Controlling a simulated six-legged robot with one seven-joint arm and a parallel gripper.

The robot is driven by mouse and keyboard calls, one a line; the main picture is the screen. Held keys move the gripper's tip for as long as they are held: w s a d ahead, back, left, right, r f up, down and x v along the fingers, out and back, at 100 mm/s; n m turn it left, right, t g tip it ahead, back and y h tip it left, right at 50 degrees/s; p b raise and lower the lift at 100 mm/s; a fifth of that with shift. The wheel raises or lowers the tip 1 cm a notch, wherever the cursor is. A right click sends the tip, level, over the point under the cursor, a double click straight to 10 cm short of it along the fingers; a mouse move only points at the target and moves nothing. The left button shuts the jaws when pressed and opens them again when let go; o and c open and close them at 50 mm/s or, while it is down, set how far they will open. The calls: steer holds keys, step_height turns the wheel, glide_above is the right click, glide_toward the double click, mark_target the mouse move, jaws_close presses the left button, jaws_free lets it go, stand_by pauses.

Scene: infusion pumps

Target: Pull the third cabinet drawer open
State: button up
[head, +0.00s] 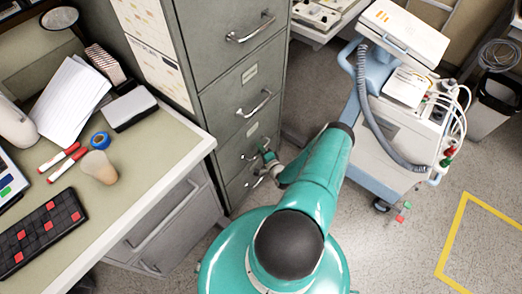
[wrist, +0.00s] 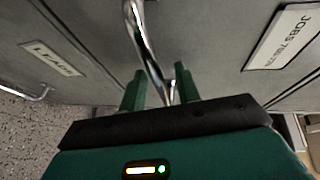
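The grey filing cabinet (head: 236,75) stands left of my arm in the head view, with several drawers stacked one above another. The third drawer (head: 238,152) looks flush with the cabinet front. Its handle is largely hidden by my gripper (head: 267,157) in the head view. In the wrist view a curved metal handle (wrist: 143,35) runs down between the two green fingers of my gripper (wrist: 160,88). The fingers are apart, with gaps beside the bar. I cannot tell whether either finger touches it.
A desk (head: 130,170) with papers, markers and a keyboard stands close to the cabinet's left. A medical cart (head: 385,125) with hoses stands to the right of my arm. Open floor (head: 400,250) with yellow tape lies at the lower right.

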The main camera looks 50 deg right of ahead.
jaws_close()
steer(key=shift+s, duration=0.15)
